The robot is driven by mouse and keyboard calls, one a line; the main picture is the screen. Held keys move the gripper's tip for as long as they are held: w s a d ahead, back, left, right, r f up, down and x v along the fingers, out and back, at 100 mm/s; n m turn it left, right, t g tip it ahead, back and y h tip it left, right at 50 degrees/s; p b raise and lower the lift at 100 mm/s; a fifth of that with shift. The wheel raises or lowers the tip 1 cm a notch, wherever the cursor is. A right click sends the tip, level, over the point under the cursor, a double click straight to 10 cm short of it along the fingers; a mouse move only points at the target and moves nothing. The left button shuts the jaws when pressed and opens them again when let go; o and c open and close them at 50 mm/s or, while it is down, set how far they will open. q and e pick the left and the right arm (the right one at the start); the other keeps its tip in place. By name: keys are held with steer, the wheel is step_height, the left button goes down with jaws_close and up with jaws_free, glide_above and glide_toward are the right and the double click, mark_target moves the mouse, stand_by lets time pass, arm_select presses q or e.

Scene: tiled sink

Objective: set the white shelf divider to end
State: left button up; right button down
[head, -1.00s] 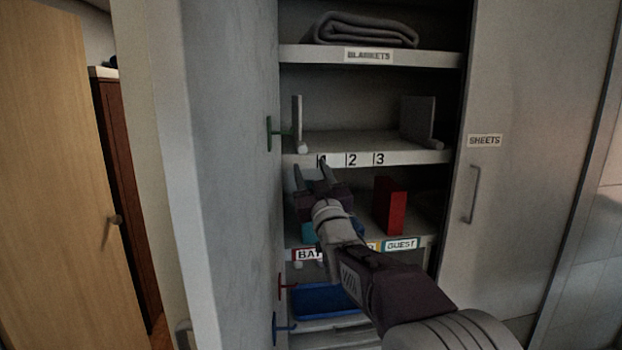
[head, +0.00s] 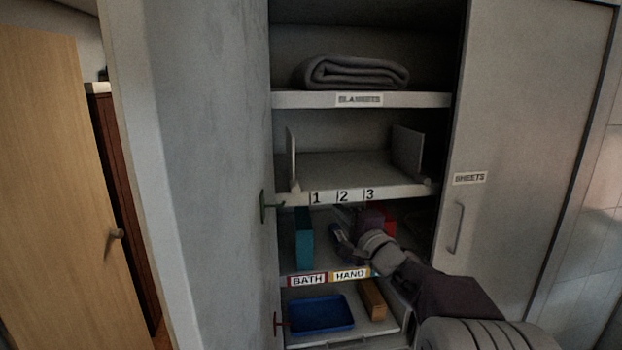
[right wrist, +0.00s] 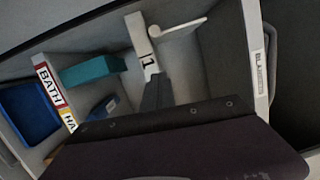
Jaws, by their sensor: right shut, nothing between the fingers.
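A thin, pale upright divider (head: 291,155) stands at the left end of the shelf marked 1, 2, 3 (head: 380,192), left of the 1 mark. I take it as the white divider. In the right wrist view a white divider (right wrist: 178,27) shows beyond the 1 mark. A second, greyer upright panel (head: 407,150) stands at that shelf's right end. My right gripper (head: 338,236) is shut and empty, below the numbered shelf's front edge, at the lower compartment, apart from both dividers. Its dark fingers (right wrist: 156,92) show in the right wrist view. My left gripper is not in view.
The lower compartment holds a teal block (head: 304,238) and a red block (head: 390,222), partly hidden by my arm. A blue tray (head: 320,314) lies below. A folded blanket (head: 355,73) is above. The numbered shelf is clear between the dividers.

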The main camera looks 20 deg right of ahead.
steer(key=shift+m, duration=0.4)
steer(key=w+p, duration=0.1)
steer(key=w, duration=0.5)
steer(key=w+p, duration=0.1)
steer(key=w, duration=0.2)
steer(key=shift+w+d+r+p, duration=0.15)
steer(key=shift+w+d+p, duration=0.1)
steer(key=shift+w+p, duration=0.1)
steer(key=a, duration=0.1)
steer(key=w+a, duration=0.1)
steer(key=a, duration=0.1)
steer(key=shift+w+a+r, duration=0.1)
steer(key=shift+r, duration=0.1)
steer(key=shift+a+r, duration=0.1)
steer(key=shift+a, duration=0.3)
steer(key=shift+d, duration=0.1)
